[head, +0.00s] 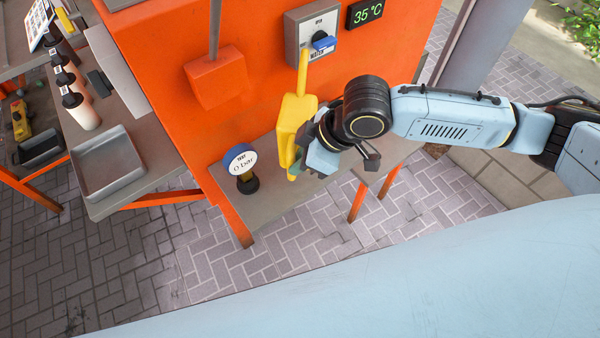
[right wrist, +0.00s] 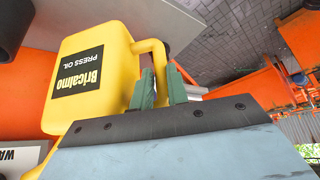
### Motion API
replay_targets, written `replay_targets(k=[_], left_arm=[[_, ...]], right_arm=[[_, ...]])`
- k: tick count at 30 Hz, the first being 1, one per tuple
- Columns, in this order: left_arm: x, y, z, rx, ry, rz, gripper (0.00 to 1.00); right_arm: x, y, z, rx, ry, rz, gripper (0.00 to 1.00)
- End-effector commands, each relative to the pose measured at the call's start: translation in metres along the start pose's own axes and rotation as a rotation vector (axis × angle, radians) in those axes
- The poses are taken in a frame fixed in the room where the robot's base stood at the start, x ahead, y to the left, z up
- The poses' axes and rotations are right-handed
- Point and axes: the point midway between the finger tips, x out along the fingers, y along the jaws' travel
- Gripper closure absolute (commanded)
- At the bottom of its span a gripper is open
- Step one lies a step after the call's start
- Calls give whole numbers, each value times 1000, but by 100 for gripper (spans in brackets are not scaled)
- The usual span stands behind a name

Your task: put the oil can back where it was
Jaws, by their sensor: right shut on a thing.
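The yellow oil can (head: 292,118), with its thin spout pointing up, is at the orange machine's front, over a grey shelf (head: 275,205). In the right wrist view the oil can (right wrist: 90,75) shows its black label reading "Bricalmo PRESS OIL". My right gripper (head: 312,160) is beside the can. In the right wrist view its green fingertips (right wrist: 163,90) are shut on the can's handle. Whether the can's base touches the shelf is hidden. My left gripper is not in view.
A gauge reading 0 bar (head: 240,165) stands on the shelf left of the can. A switch box (head: 313,35) with a blue knob and a temperature display (head: 365,12) are on the orange machine (head: 250,110). A grey tray (head: 107,163) and several bottles stand on the left table.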

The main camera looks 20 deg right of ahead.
Motion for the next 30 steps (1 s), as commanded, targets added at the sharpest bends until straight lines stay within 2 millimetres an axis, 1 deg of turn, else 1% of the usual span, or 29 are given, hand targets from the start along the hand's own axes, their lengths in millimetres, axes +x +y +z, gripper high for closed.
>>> replay_targets(k=[7,12,15,26,27,30], left_arm=[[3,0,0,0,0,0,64],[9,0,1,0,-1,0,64],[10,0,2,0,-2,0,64],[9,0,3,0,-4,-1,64],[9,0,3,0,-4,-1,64],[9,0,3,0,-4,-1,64]], right_arm=[[13,1,6,-3,6,3,100],[33,0,18,-2,5,2,100],[40,1,22,-3,6,3,100],[42,0,23,-3,7,3,100],[42,0,25,0,1,0,79],[42,0,25,0,1,0,66]])
